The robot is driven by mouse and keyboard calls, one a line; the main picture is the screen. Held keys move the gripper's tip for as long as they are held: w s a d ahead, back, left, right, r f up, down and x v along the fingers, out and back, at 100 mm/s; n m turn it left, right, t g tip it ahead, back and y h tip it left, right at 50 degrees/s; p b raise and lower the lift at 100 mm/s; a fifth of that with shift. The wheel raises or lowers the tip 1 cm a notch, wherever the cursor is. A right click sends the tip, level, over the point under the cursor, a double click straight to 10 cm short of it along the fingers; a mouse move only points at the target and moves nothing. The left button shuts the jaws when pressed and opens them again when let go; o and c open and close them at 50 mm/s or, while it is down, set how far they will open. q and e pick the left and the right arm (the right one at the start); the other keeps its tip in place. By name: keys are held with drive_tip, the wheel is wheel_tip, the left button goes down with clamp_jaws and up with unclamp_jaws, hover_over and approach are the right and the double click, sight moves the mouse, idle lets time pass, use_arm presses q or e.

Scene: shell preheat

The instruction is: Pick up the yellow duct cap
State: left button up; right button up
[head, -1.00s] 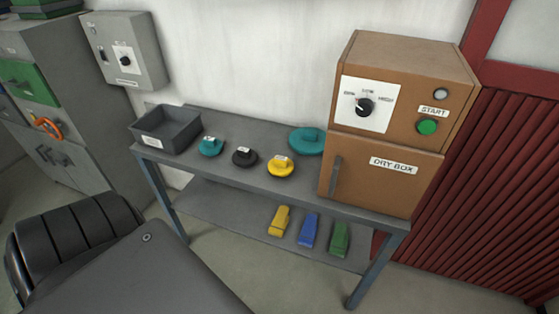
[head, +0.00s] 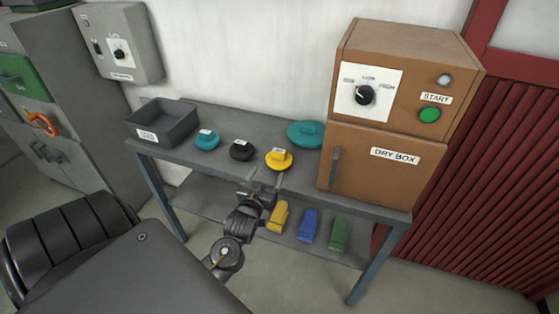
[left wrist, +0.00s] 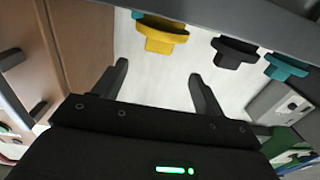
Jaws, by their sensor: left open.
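The yellow duct cap (head: 279,160) is a round disc with a raised grip and a small white label. It sits on the grey bench top (head: 222,123), between a black cap and the brown dry box. In the left wrist view the yellow duct cap (left wrist: 160,34) shows near the top, beyond the fingertips. My left gripper (head: 263,182) is open and empty at the bench's front edge, just in front of the cap and apart from it. Its two spread fingers also show in the left wrist view (left wrist: 158,82). My right gripper is not in view.
A black cap (head: 241,151), a small teal cap (head: 207,141) and a larger teal cap (head: 305,134) stand nearby. A grey bin (head: 162,124) is at the left end. The dry box (head: 385,170) stands at the right. Yellow, blue and green pieces lie on the lower shelf.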

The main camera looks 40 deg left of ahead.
sight(278, 155)
use_arm(q)
drive_tip(key=p+x, duration=0.1)
drive_tip(key=x, duration=0.4)
drive_tip(key=shift+w, duration=0.25)
drive_tip(key=p+x, duration=0.1)
drive_tip(key=x, duration=0.3)
drive_tip(key=shift+w+a+r+p, duration=0.1)
drive_tip(key=shift+w+p, duration=0.2)
drive_tip(key=shift+p, duration=0.1)
drive_tip(key=shift+w+a, duration=0.1)
drive_tip(key=shift+w, duration=0.1)
drive_tip(key=shift+c, duration=0.3)
drive_tip(key=c, duration=1.1)
